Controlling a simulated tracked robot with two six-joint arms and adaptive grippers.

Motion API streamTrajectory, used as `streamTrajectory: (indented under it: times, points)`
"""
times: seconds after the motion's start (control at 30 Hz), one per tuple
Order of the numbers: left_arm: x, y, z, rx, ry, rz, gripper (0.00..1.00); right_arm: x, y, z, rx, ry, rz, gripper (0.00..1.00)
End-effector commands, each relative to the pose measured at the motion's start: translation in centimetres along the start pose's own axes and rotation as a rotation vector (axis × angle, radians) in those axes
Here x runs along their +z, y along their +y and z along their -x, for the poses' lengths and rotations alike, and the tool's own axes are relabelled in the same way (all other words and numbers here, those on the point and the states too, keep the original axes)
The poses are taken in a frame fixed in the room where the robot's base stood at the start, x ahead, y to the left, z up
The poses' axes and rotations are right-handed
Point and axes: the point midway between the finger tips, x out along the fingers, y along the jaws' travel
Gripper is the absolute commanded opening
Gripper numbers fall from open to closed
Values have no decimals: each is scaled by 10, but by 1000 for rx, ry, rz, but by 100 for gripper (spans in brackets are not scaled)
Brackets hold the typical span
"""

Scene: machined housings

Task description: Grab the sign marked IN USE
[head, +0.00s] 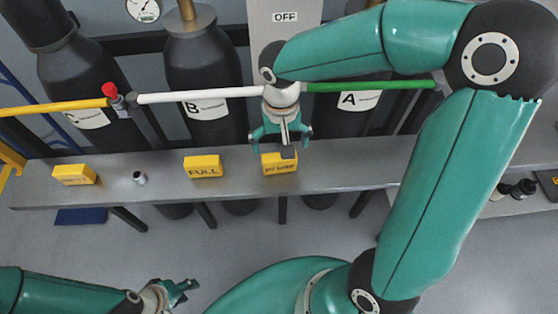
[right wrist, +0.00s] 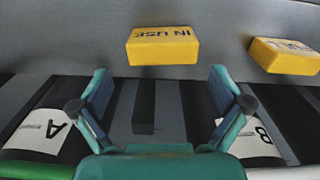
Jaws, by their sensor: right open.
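The yellow sign marked IN USE (head: 278,168) lies on the grey shelf in the head view, partly covered by my right gripper (head: 282,143). In the right wrist view the IN USE sign (right wrist: 163,46) shows whole, its lettering upside down. There my right gripper (right wrist: 160,75) is open and empty, with its fingers spread wider than the sign. The sign lies beyond the fingertips, roughly centred between them, and is not held. My left gripper (head: 178,292) is at the lower left of the head view, away from the shelf; its finger gap is unclear.
A yellow FULL sign (head: 203,167), a small metal part (head: 139,178) and another yellow sign (head: 75,174) stand along the shelf (head: 345,171). Dark cylinders, including B (head: 204,72), stand behind it. White (head: 200,95), green (head: 350,87) and yellow (head: 50,108) pipes cross above the shelf.

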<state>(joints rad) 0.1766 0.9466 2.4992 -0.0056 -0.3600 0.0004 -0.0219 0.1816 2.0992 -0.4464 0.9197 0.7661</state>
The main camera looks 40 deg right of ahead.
Motion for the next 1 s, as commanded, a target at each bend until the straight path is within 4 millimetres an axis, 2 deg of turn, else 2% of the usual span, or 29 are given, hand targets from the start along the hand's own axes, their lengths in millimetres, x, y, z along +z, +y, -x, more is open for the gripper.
streamTrajectory:
  times: [0.03, 0.1, 0.37, 0.63, 0.97, 1.0]
  points:
    - [0, 0, -1, 0, 0, 0, 40, 0, 0, -10, 2, -3, 1, 100]
    - [0, -1, -2, 0, 0, 0, 40, 0, -1, -18, 1, -2, 2, 100]
    - [0, -1, -2, 0, 0, 0, 40, 0, -2, -33, 1, -2, 3, 100]
    - [0, -1, -2, 0, 1, 0, 40, 1, -4, -71, 1, -4, 4, 100]
    - [0, -1, -2, 0, 1, 0, 40, 1, -5, -77, -1, 0, 4, 100]
    - [0, -1, -2, 0, 1, 0, 40, 1, -5, -77, -1, 0, 4, 93]
